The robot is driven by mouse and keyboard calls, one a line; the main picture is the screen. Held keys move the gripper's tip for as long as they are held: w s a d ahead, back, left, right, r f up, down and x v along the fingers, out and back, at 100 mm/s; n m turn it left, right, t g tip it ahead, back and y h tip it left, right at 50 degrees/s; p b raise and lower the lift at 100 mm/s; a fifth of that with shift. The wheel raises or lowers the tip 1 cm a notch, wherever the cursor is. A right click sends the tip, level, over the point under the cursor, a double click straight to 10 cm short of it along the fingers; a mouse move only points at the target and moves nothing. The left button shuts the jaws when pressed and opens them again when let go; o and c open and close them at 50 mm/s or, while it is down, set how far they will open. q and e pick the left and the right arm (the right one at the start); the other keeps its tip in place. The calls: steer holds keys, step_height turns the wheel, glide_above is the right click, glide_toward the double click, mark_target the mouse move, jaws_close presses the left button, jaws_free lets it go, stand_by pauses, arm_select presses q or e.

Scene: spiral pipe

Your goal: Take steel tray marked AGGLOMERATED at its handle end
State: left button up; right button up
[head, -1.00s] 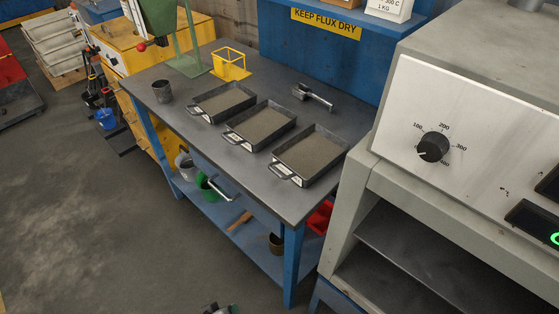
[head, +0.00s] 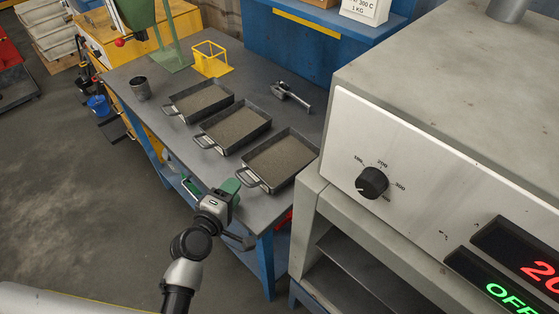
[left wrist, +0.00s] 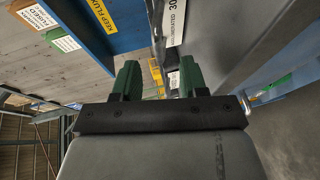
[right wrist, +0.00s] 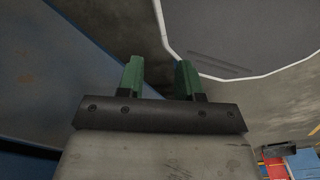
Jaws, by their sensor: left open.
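Three dark steel trays of grey granules lie in a row on the bench, handle ends toward the front: the left tray (head: 199,98), the middle tray (head: 234,127) and the right tray (head: 282,158). Their labels are too small to read in the head view. The left wrist view shows a white label (left wrist: 177,22), partly cut off, with the end of AGGLOMERATED and "30" readable. My left gripper (head: 212,187) is open and empty at the bench's front edge, just short of the right tray's handle (head: 251,179). My right gripper (right wrist: 158,78) is open and empty.
The oven (head: 420,150) stands close on the right. A blue shelf (head: 315,25) rises behind.

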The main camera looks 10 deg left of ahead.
mark_target(241, 177)
arm_select(q)
steer(key=p+x, duration=0.1)
steer(key=x, duration=0.4)
steer(key=shift+w, duration=0.25)
steer(key=shift+s, duration=0.1)
jaws_close()
steer(key=shift+a, duration=0.1)
stand_by(0.9)
steer(key=shift+r, duration=0.1)
